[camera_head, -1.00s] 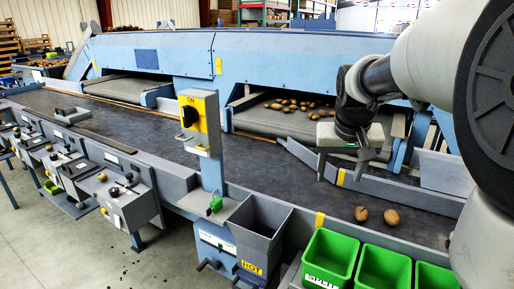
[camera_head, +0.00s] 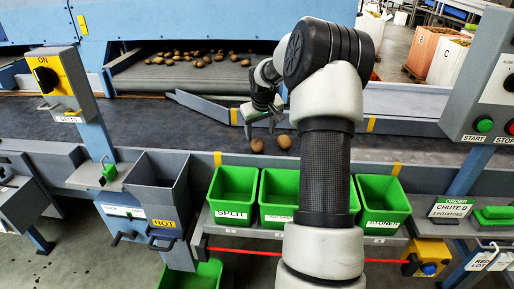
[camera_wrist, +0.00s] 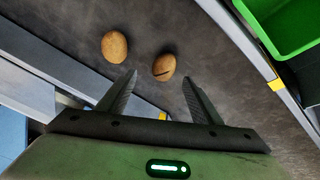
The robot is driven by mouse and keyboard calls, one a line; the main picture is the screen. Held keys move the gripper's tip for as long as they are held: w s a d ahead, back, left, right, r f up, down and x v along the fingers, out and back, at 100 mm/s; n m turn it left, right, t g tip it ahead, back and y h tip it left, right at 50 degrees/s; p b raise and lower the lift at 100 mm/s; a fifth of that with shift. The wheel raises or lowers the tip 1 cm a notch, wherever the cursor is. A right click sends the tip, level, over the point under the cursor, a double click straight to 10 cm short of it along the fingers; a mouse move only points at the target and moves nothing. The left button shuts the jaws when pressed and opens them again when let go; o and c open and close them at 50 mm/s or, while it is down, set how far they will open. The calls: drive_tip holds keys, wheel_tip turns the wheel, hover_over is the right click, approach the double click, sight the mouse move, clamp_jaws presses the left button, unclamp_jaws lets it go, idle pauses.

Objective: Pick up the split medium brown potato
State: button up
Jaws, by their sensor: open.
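Two brown potatoes lie close together on the dark belt. In the wrist view, the split potato (camera_wrist: 164,67) shows a dark slit and lies just beyond and between my fingertips. The other potato (camera_wrist: 115,46) lies further left and shows no slit. In the head view, the left potato (camera_head: 257,145) appears to be the split one; the other (camera_head: 284,141) is at its right. My gripper (camera_head: 262,122) is above the belt, just behind them. In the wrist view my gripper (camera_wrist: 161,78) is open and empty, its fingers apart.
Green bins, one labelled SPLIT (camera_head: 232,214), stand along the belt's near edge; my arm hides part of them. A grey angled rail (camera_head: 205,108) lies behind the potatoes. A grey ROT chute (camera_head: 158,185) is at left. More potatoes (camera_head: 185,56) lie on the back conveyor.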

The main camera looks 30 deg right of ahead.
sight(258, 141)
drive_tip(key=x, duration=0.5)
drive_tip(key=b+x, duration=0.1)
drive_tip(key=x, duration=0.1)
drive_tip(key=shift+w+a+f, duration=0.15)
drive_tip(key=shift+w+a, duration=0.15)
drive_tip(key=shift+a, duration=0.05)
drive_tip(key=shift+c, duration=0.3)
drive_tip(key=c, duration=1.1)
